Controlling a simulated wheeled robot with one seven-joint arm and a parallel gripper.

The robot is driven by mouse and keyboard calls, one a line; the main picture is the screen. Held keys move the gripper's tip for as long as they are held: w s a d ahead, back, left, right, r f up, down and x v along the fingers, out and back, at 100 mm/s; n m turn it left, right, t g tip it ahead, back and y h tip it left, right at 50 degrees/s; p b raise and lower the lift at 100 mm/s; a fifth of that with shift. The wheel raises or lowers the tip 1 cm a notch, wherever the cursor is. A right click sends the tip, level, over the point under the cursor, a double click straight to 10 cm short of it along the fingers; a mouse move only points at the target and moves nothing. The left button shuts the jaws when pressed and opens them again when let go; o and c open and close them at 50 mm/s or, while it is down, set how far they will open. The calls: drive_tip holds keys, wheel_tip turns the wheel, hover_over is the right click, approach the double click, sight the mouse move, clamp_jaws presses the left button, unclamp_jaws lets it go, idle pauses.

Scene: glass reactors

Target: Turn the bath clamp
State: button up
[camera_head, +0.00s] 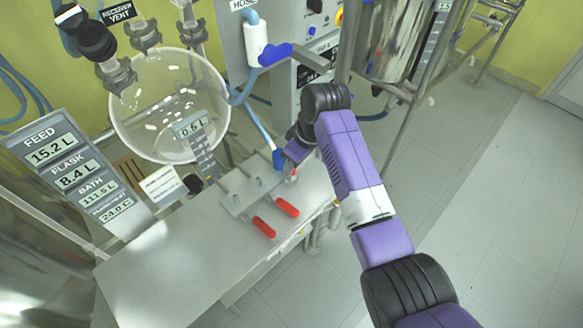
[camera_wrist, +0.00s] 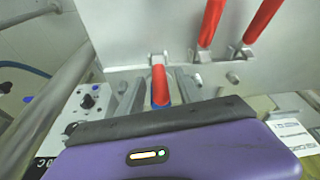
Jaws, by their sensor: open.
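A small lever with a red grip and a blue end (camera_wrist: 160,84) shows in the wrist view. My gripper (camera_wrist: 157,92) is open, with one finger on each side of this lever; I cannot tell whether they touch it. In the head view my gripper (camera_head: 289,163) is at the back right of the grey bench, where my own arm hides most of the lever. Two more red levers (camera_head: 287,207) (camera_head: 263,227) stick out from the metal plate nearby. They also show in the wrist view (camera_wrist: 211,22) (camera_wrist: 262,20). No label marks which is the bath clamp.
A round glass vessel (camera_head: 170,105) with white pieces inside hangs behind the bench (camera_head: 170,265). A display panel (camera_head: 75,170) stands left. A blue-handled valve (camera_head: 275,54) and hoses are behind my gripper.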

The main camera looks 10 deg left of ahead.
drive_tip(key=shift+v, duration=1.55)
drive_tip(key=shift+d, duration=0.1)
